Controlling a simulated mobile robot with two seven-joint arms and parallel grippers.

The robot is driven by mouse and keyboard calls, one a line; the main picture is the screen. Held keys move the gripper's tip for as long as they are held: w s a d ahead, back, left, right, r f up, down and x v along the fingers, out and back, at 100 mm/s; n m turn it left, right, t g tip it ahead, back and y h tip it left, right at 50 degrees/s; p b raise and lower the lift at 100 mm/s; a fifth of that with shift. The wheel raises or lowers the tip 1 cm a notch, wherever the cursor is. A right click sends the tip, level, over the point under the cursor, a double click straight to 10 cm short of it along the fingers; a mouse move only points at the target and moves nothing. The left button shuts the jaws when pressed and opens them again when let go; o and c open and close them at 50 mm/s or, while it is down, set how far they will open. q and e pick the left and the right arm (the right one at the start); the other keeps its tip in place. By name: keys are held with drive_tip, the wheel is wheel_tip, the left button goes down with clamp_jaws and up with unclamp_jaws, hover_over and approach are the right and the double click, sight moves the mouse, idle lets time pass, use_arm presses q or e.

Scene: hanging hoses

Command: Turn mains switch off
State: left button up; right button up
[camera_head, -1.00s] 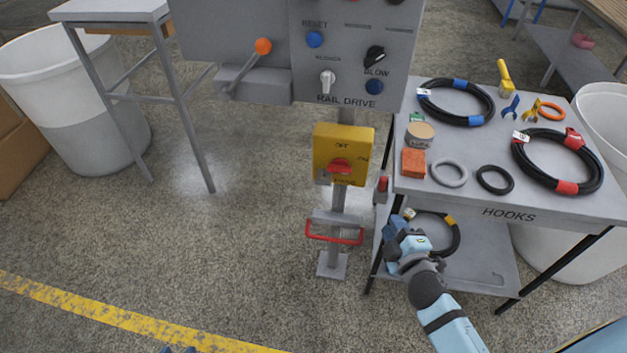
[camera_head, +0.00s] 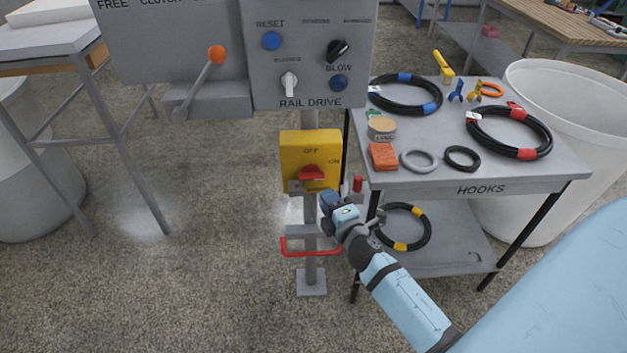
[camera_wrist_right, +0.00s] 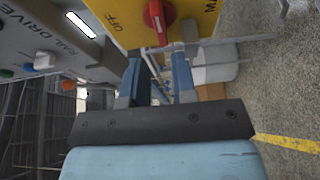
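The mains switch is a yellow box (camera_head: 296,153) on a grey post, with a red rotary knob (camera_head: 311,173). OFF is printed above the knob and ON at its right. The knob's handle lies roughly crosswise rather than toward OFF. My right gripper (camera_head: 327,203) is just below and right of the box in the head view. In the right wrist view its fingers (camera_wrist_right: 157,80) are apart with nothing between them. The red knob (camera_wrist_right: 158,17) and yellow face (camera_wrist_right: 120,22) are beyond the fingertips, with no contact visible. My left gripper is not in view.
The RAIL DRIVE panel (camera_head: 262,85) is above the box, with an orange-knobbed lever (camera_head: 217,55) at left. A red bar handle (camera_head: 310,253) is low on the post. The HOOKS table (camera_head: 430,176), holding hoses and rings, stands close at right. Open floor is at left.

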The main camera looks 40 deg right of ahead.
sight(314, 180)
drive_tip(key=w, duration=0.5)
drive_tip(key=w+d, duration=0.1)
drive_tip(key=w, duration=0.2)
drive_tip(key=shift+d, duration=0.1)
drive_tip(key=shift+s, duration=0.1)
drive_tip(key=shift+c, duration=0.4)
clamp_jaws()
